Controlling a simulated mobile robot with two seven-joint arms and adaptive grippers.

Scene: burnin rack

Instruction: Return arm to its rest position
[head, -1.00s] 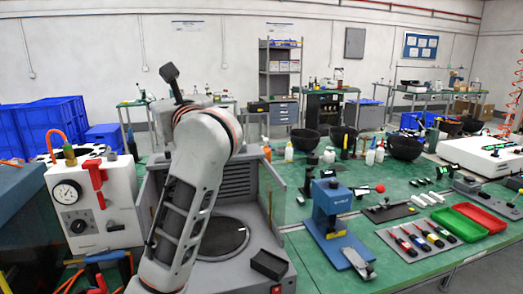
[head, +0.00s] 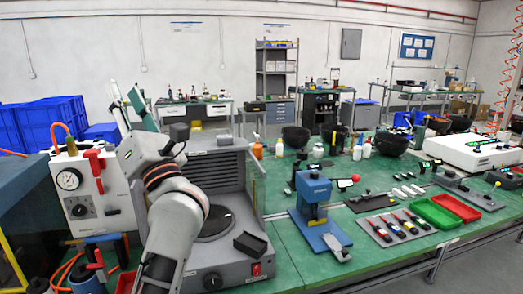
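My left arm rises from the bottom edge, left of centre, and bends in front of the grey test unit (head: 215,170). Its far end points up and away to the left. My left gripper (head: 129,104) shows as narrow grey and teal parts above the white gauge box. The parts are small and overlap, so I cannot tell whether it is open or shut. I see nothing clearly held. My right arm and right gripper are not in view.
The white gauge box (head: 97,197) stands close left of my arm. A small black tray (head: 251,244) sits on the unit's front. A blue press (head: 313,205), red tray (head: 457,207) and green tray (head: 436,214) are on the green bench. Blue crates (head: 40,125) are behind, left.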

